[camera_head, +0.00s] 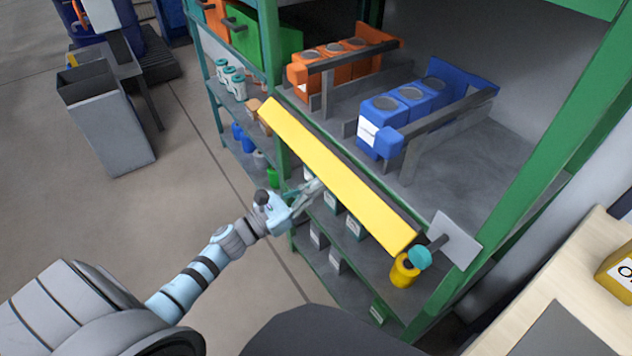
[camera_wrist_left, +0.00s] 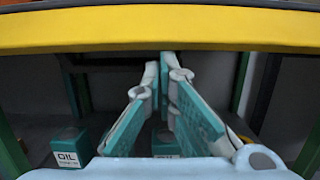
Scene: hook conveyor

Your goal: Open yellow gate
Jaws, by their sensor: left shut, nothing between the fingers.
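The yellow gate (camera_head: 340,175) is a long bar running across the front of the green shelf frame, from upper left to lower right in the head view. A teal knob (camera_head: 419,257) and a grey plate (camera_head: 454,239) sit at its right end. In the left wrist view the yellow bar (camera_wrist_left: 160,28) crosses the top of the picture. My left gripper (camera_head: 312,187) is shut and empty, just below and in front of the bar's middle. The fingertips (camera_wrist_left: 167,58) appear close under the bar's lower edge; I cannot tell whether they touch. My right gripper is not in view.
Boxes, including one marked OIL (camera_wrist_left: 69,148), stand on the lower shelf. A wooden table (camera_head: 565,290) is at lower right. The floor (camera_head: 130,220) at left has free room.

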